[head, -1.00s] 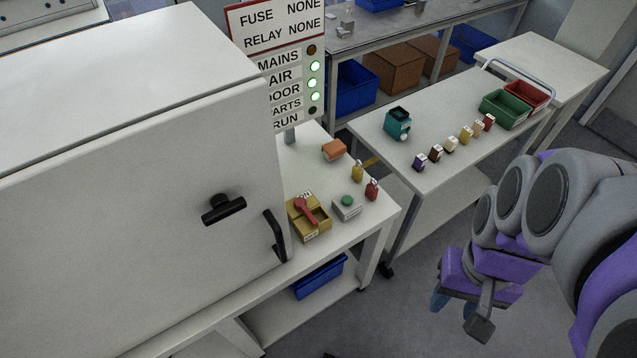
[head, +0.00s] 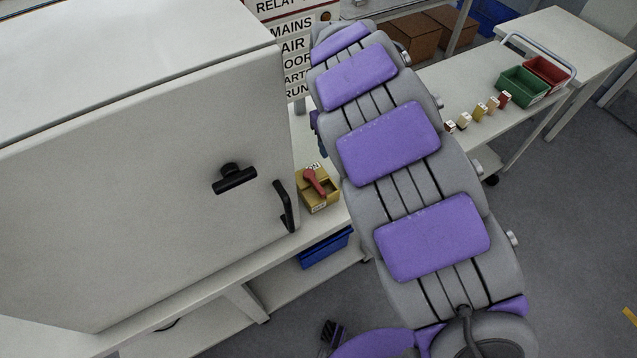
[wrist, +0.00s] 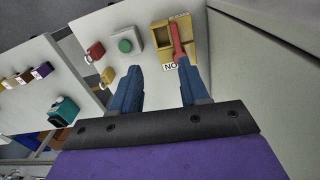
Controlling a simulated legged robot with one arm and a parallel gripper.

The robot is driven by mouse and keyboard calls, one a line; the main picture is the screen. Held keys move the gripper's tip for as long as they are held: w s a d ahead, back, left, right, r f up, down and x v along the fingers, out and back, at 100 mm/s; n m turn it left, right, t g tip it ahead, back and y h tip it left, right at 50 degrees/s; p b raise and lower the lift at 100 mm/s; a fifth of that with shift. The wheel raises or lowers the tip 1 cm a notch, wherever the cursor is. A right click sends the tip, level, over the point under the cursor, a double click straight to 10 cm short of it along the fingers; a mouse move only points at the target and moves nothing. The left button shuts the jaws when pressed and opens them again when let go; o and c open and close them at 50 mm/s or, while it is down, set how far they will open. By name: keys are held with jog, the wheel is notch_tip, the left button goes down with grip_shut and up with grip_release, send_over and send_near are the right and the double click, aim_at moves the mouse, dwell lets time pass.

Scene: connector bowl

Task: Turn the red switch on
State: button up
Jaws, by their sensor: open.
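The red switch (head: 315,182) is a red lever on a yellow box (head: 319,205) on the bench beside the white cabinet. In the wrist view the red lever (wrist: 177,42) lies along the yellow box (wrist: 159,29), with a white label partly reading "NO" at its near end. My gripper (wrist: 158,84) is open and empty, its two blue fingers apart. The right finger appears just below the lever's near end in the picture; whether they touch I cannot tell. In the head view my arm hides the gripper.
A green button (wrist: 125,45) on a grey box sits beside the yellow box, with red (wrist: 95,51) and yellow (wrist: 107,75) tagged items near it. The cabinet door (head: 150,190) with its black handle stands close to the switch. A side table (head: 465,80) holds bins and small parts.

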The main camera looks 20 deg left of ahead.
aim_at(319, 187)
jog(key=shift+n, duration=0.5)
jog(key=a+f+b, duration=0.1)
jog(key=f, duration=0.5)
jog(key=a+f+b, duration=0.1)
jog(key=f, duration=0.5)
jog(key=a+f+b, duration=0.1)
jog(key=f, duration=0.6)
jog(key=shift+s+a, duration=0.2)
jog(key=shift+s, duration=0.1)
grip_shut()
